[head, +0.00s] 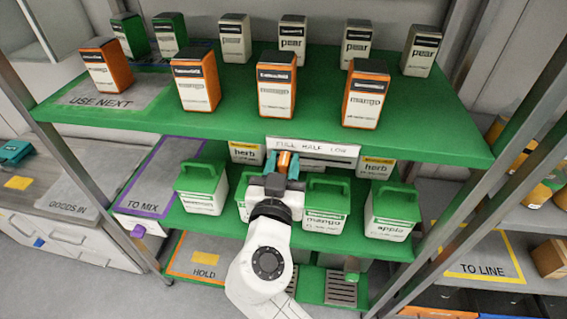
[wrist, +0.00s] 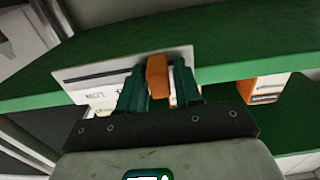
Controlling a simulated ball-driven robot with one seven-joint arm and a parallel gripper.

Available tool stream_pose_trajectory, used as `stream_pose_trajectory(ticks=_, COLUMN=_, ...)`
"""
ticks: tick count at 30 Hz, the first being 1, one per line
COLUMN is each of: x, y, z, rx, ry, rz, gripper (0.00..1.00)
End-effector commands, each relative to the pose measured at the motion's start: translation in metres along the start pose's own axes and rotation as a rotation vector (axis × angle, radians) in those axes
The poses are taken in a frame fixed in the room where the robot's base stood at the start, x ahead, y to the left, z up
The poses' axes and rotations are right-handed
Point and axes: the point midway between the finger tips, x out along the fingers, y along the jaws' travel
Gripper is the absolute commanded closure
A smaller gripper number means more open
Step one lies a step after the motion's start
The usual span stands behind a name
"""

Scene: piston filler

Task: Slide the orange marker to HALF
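The orange marker (head: 284,160) is a small block at the white scale strip (head: 330,150), which hangs on the front edge of the upper green shelf. The strip reads FULL, HALF, LOW from left to right in the head view. The marker is near the left end, below FULL. In the wrist view the strip (wrist: 80,75) appears inverted, with LOW at the left and the marker (wrist: 158,75) towards its right end. My gripper (head: 283,166) has its teal fingers on either side of the marker; in the wrist view the fingers (wrist: 160,82) straddle it. I cannot tell whether both press on it.
The upper green shelf (head: 330,112) carries several orange, green and white cartons. Green-lidded tubs, including a mango tub (head: 325,222) and an apple tub (head: 391,227), stand on the shelf below, close to my gripper. Metal posts frame the rack on both sides.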

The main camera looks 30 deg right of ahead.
Motion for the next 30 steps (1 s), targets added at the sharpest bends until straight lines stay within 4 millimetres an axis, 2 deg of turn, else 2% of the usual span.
stream_pose_trajectory(ticks=2, x=0.0, y=0.0, z=0.0, rx=0.0, ry=0.0, rz=0.0, gripper=0.74)
stream_pose_trajectory(ticks=10, x=0.0, y=0.0, z=0.0, rx=0.0, ry=0.0, rz=0.0, gripper=1.0)
stream_pose_trajectory(ticks=22, x=0.0, y=0.003, z=0.001, rx=0.0, ry=0.0, rz=0.001, gripper=1.0)
stream_pose_trajectory(ticks=30, x=0.0, y=0.044, z=0.003, rx=0.0, ry=-0.001, rz=0.001, gripper=1.0)
